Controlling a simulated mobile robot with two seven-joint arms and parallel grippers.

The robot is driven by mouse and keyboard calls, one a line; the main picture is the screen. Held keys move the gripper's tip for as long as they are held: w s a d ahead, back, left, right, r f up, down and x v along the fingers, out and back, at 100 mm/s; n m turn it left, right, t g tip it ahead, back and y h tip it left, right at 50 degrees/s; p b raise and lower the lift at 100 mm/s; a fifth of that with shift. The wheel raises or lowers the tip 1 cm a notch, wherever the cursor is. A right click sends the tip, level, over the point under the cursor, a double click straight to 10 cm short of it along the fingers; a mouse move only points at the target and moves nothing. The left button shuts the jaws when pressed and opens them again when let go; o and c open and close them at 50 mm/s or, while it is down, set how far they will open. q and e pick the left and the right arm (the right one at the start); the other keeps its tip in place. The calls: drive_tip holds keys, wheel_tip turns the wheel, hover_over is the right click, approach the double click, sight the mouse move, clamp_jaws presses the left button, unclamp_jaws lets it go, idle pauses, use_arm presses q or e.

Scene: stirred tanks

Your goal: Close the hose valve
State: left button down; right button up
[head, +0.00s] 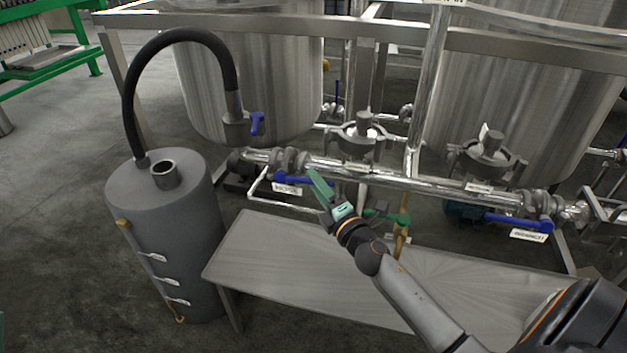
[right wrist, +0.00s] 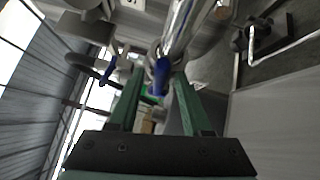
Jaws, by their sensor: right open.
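The black hose (head: 180,38) runs from the grey cylindrical vessel to a metal fitting with a blue valve handle (head: 257,123), standing roughly upright. This handle seems to show left of my fingers in the right wrist view (right wrist: 107,72). My right gripper (head: 316,182) is open, with green fingers, below and right of the hose valve. It is beside a second blue lever (head: 288,179) on the horizontal pipe. In the right wrist view a blue lever end (right wrist: 160,78) appears between the fingertips; contact cannot be told. My left gripper is not in view.
The grey vessel (head: 165,240) stands at left. A low metal table (head: 270,260) lies under my right arm. Steel tanks (head: 250,70) and a frame beam (head: 390,35) stand behind the pipes. Another blue lever (head: 518,222) is at right.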

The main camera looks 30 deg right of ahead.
drive_tip(key=shift+w, duration=0.8)
clamp_jaws()
idle(1.0)
